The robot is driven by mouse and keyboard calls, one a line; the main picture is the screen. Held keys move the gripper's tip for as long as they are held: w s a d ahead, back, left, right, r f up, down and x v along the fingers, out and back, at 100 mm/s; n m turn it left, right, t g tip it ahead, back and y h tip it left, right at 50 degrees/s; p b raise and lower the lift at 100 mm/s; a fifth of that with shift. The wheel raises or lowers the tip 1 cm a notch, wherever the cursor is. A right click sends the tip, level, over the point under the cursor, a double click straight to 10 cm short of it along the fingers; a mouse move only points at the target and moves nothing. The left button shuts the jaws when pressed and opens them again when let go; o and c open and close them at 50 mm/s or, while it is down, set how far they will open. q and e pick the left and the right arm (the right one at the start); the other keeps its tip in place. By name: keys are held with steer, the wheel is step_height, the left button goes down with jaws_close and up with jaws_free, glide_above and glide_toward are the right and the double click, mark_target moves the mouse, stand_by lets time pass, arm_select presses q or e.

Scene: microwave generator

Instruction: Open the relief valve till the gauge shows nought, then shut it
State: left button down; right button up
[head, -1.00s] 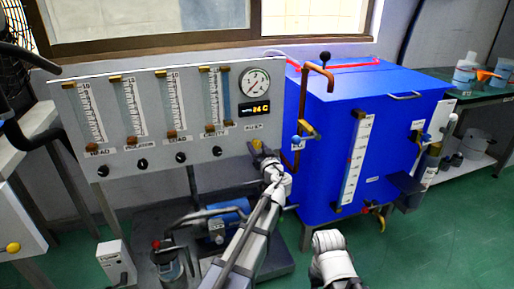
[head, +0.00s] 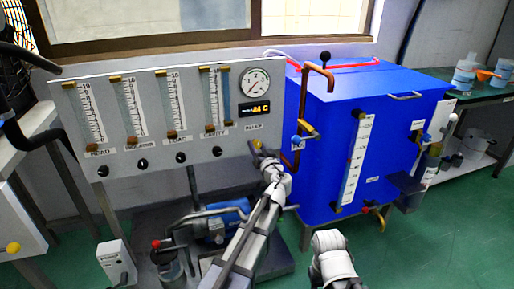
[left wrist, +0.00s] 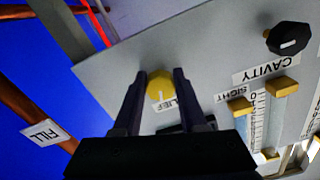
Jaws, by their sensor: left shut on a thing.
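The relief valve's round yellow knob (left wrist: 160,87) sits on the grey panel beside the partly hidden RELIEF label in the left wrist view. It has a pale line on its face. My left gripper (left wrist: 158,98) is shut on this knob, one dark finger on each side. In the head view my left gripper (head: 258,147) is at the panel's lower right, just below the RELIEF label (head: 253,126). The round gauge (head: 255,82) is above it, with a white face. Its needle is too small to read surely. My right gripper is not in view; only part of my right arm shows.
The panel (head: 100,165) carries several sight tubes and a row of black knobs (head: 181,157). Right of it are a copper pipe (head: 303,95) with a blue-handled valve and a large blue tank (head: 400,125). A pump (head: 225,222) stands below. Green floor is open at right.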

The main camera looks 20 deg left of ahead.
arm_select(q)
steer(key=m, duration=0.7)
steer(key=shift+s+a+r, duration=0.1)
steer(key=m, duration=0.3)
steer(key=shift+m, duration=0.4)
steer(key=shift+r+m, duration=0.15)
steer(key=shift+m, duration=1.75)
steer(key=shift+c, duration=2.3)
jaws_free()
steer(key=shift+s, duration=0.1)
steer(key=v, duration=0.7)
steer(key=shift+s+d, duration=0.2)
steer(key=shift+s, duration=0.05)
